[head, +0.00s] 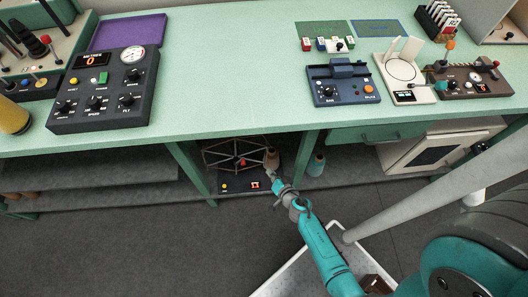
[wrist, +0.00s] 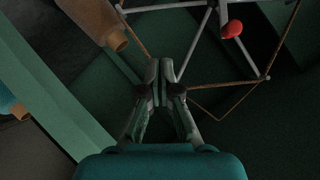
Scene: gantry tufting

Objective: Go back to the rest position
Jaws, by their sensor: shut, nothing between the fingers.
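My gripper (wrist: 160,72) is shut with nothing between its fingers. In the head view my teal arm reaches forward and down to the space under the green bench, and my gripper (head: 271,172) is small there. A wire-frame winder (head: 236,155) with a red knob stands on a dark base on the lower shelf, just beyond my gripper. In the wrist view its grey spokes and a red knob (wrist: 232,29) are ahead of the fingertips. A brown cone (head: 271,158) is close to my gripper; in the wrist view a brown cone (wrist: 98,22) is at upper left.
The green bench top (head: 230,70) overhangs my arm, with bench legs (head: 190,170) on either side. A teal cone (head: 316,165) stands right of my gripper. A white cabinet (head: 440,150) is farther right. Dark floor (head: 170,245) is open at lower left.

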